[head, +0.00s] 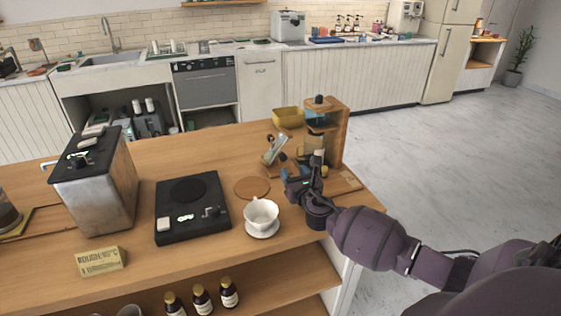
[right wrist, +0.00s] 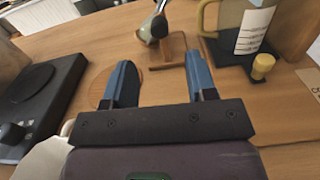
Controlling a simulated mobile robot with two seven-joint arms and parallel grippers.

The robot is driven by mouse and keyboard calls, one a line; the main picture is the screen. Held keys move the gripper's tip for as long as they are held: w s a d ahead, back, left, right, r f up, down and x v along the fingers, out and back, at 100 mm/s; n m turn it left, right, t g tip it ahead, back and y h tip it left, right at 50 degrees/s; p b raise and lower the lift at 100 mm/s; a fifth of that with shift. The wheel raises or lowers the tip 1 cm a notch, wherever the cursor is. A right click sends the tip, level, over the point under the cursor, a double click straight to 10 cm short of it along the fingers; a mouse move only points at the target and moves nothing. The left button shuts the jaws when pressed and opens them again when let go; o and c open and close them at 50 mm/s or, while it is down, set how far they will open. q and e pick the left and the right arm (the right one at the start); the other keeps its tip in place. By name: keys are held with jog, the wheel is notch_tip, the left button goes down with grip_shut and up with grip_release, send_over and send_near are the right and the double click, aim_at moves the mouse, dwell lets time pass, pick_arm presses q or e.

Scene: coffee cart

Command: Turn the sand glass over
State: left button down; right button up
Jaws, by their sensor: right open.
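What looks like the sand glass (head: 274,149) is a small clear-and-silver piece tilted on a low wooden stand, behind my right gripper in the head view. In the right wrist view, the rounded lower end of the sand glass (right wrist: 153,28) and its wooden stand (right wrist: 172,52) show at the top middle, beyond the fingertips; its upper part is cut off. My right gripper (right wrist: 162,78) is open, with nothing between its blue fingers. In the head view my right gripper (head: 297,181) is low over the counter, in front of the stand. My left gripper is out of view.
The counter's right edge is near.

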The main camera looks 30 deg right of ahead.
aim_at(284, 159)
jog(key=b+x, duration=0.1)
jog(key=x, duration=0.5)
jog(key=shift+w, duration=0.35)
jog(key=shift+w+d, duration=0.1)
jog(key=shift+w, duration=0.4)
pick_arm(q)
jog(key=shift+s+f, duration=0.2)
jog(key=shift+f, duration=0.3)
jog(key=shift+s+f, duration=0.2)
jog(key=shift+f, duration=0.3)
pick_arm(e)
jog(key=shift+w, duration=0.1)
jog(key=c, duration=0.9)
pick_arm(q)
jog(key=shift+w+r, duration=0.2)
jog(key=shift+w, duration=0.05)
